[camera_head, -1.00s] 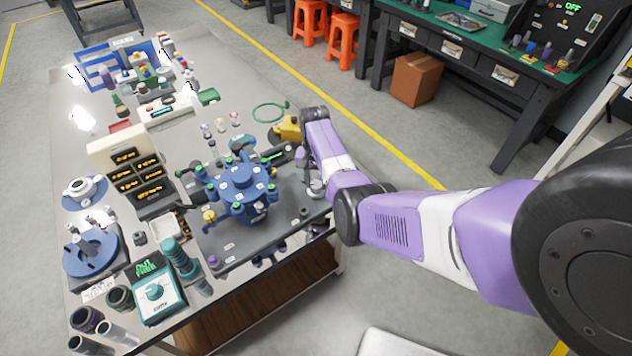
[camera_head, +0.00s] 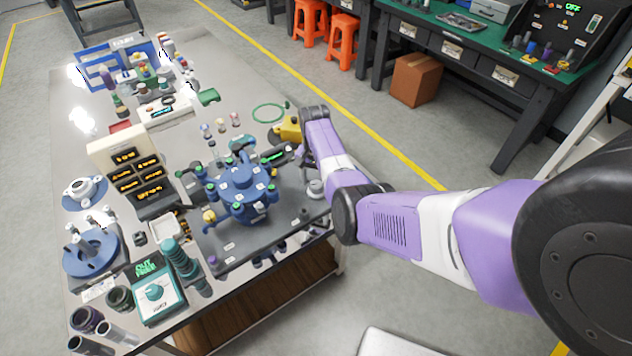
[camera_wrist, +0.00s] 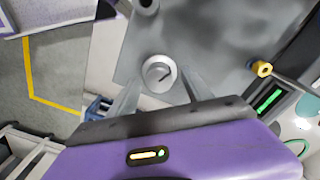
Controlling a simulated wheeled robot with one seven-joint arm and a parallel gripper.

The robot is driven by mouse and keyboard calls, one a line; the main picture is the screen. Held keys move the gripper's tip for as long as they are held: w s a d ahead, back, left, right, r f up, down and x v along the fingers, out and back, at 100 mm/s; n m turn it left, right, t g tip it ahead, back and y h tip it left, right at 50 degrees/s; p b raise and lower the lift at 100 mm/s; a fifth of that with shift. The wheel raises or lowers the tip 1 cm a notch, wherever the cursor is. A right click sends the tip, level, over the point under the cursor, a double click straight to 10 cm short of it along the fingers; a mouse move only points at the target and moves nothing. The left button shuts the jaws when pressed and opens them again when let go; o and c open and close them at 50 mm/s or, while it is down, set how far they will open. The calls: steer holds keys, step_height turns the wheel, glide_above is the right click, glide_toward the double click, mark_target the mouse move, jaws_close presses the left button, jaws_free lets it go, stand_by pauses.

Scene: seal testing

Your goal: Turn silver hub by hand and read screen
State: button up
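The silver hub (camera_wrist: 159,72) is a round, pale metal disc with a dark line across its face in the wrist view. In the head view a silver round part (camera_head: 315,188) shows beside my arm at the grey plate's right edge. My gripper (camera_wrist: 161,75) has one finger on each side of the hub, its fingertips close against the rim. In the head view my wrist hides the fingers.
A blue multi-armed fixture (camera_head: 241,186) stands on the grey plate left of my wrist. A small display with green marks (camera_wrist: 268,99) and a yellow-brass fitting (camera_wrist: 262,69) are right of the gripper. Tubes and the blue round stand (camera_head: 91,254) crowd the table's left side.

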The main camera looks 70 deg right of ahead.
mark_target(316, 184)
steer(key=shift+r, duration=0.1)
steer(key=shift+r, duration=3.75)
